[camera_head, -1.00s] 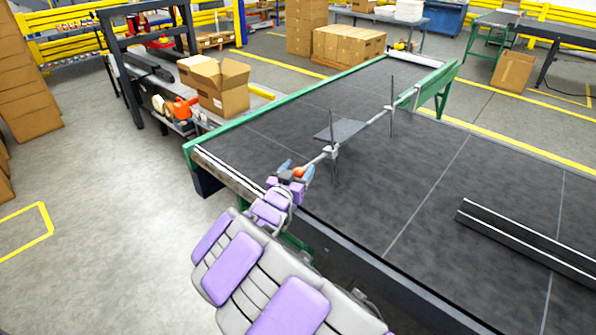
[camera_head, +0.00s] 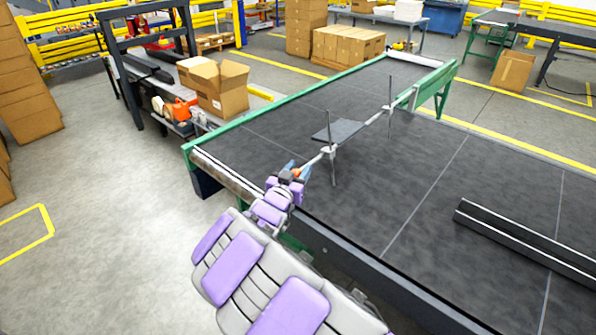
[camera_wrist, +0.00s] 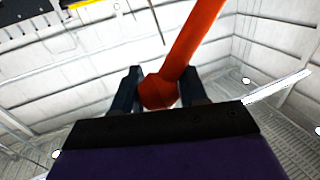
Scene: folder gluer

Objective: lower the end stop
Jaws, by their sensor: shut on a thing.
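The end stop is a pale crossbar (camera_head: 372,118) over the dark conveyor belt, with a flat dark plate (camera_head: 339,131) and two thin upright rods (camera_head: 390,105). Its near end reaches to my gripper (camera_head: 291,171) at the belt's near-left edge. In the wrist view, an orange handle (camera_wrist: 193,45) with a rounded end sits between the dark fingers of my gripper (camera_wrist: 160,92). The fingers are shut on it. In the head view only a little orange shows between the fingers. The gap between the rod tips and the belt is hard to judge.
The belt (camera_head: 400,170) has a green side frame and a dark near rail. A dark slotted bar (camera_head: 530,243) lies on it at the right. An open carton (camera_head: 222,95) stands beyond its left side. Bare floor (camera_head: 110,220) lies at the left.

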